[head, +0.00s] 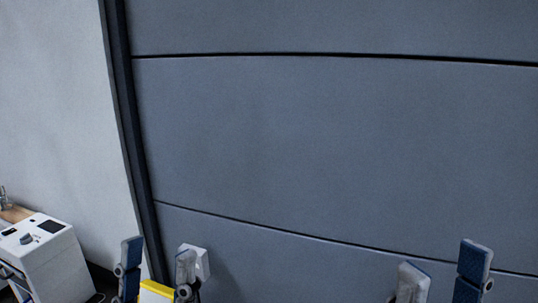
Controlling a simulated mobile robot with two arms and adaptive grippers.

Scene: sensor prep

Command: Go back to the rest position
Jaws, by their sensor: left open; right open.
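My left gripper (158,268) shows at the bottom edge, left of centre, with its two blue-and-grey fingers apart. A yellow thing (155,289) shows low between and behind those fingers; most of it is cut off by the frame edge, so I cannot tell what it is. My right gripper (441,277) shows at the bottom right, its fingers wide apart and nothing visible between them. The lower parts of both grippers are out of view.
A grey panelled wall (330,140) fills most of the view, with a dark vertical frame (124,130) at its left. A white box-shaped device (48,262) with a knob stands at the lower left.

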